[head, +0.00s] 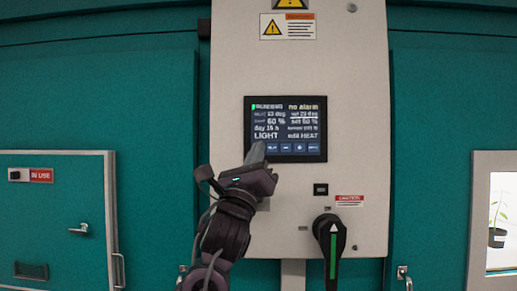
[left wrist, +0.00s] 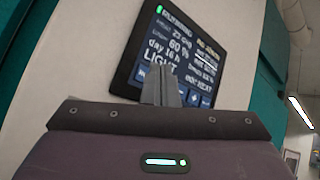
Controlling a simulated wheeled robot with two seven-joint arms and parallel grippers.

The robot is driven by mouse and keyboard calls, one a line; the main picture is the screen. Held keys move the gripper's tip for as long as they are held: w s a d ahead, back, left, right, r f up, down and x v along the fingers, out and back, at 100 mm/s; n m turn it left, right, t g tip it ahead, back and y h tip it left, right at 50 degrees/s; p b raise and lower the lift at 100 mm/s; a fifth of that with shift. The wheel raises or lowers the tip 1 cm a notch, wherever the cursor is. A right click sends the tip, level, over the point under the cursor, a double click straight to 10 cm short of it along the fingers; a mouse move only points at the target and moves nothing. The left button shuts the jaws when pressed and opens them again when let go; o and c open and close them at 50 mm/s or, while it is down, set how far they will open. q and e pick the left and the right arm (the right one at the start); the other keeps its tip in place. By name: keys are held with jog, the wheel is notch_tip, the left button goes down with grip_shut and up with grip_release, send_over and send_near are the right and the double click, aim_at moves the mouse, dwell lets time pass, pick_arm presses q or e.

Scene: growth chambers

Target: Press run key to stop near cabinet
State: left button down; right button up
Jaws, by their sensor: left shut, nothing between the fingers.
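The control panel (head: 225,110) is a pale upright cabinet front with a dark touchscreen (head: 286,128). The screen shows a green mark beside a running label, "no alarm", several readings, and a bottom row of blue keys (head: 299,148). My left gripper (head: 258,152) is shut and empty, with its fingertips at the lower left of the screen. They hide the leftmost part of the key row. In the left wrist view the shut fingers (left wrist: 161,86) overlap the lower edge of the tilted screen (left wrist: 178,50). I cannot tell whether they touch it. My right gripper is not in view.
A black rotary handle (head: 331,248) with a green stripe juts out below the screen, beside a red caution label (head: 349,199). A teal door (head: 55,215) with an "IN USE" sign is at left. A window with a plant (head: 496,225) is at right.

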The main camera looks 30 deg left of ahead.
pick_arm(q)
jog(key=shift+w+a, duration=0.1)
jog(key=shift+w, duration=0.05)
jog(key=shift+w+a, duration=0.15)
jog(key=shift+w, duration=0.1)
jog(key=shift+w+a, duration=0.15)
jog(key=shift+w, duration=0.1)
dwell(0.9)
jog(key=shift+s, duration=0.1)
jog(key=shift+s+d+b, duration=0.35)
jog(key=shift+s+b, duration=0.15)
jog(key=shift+s, duration=0.05)
jog(key=s+d, duration=0.1)
jog(key=s+b, duration=0.1)
jog(key=s+d+b, duration=0.1)
jog(key=s, duration=0.1)
jog(key=shift+s+d, duration=0.1)
jog(key=shift+d, duration=0.25)
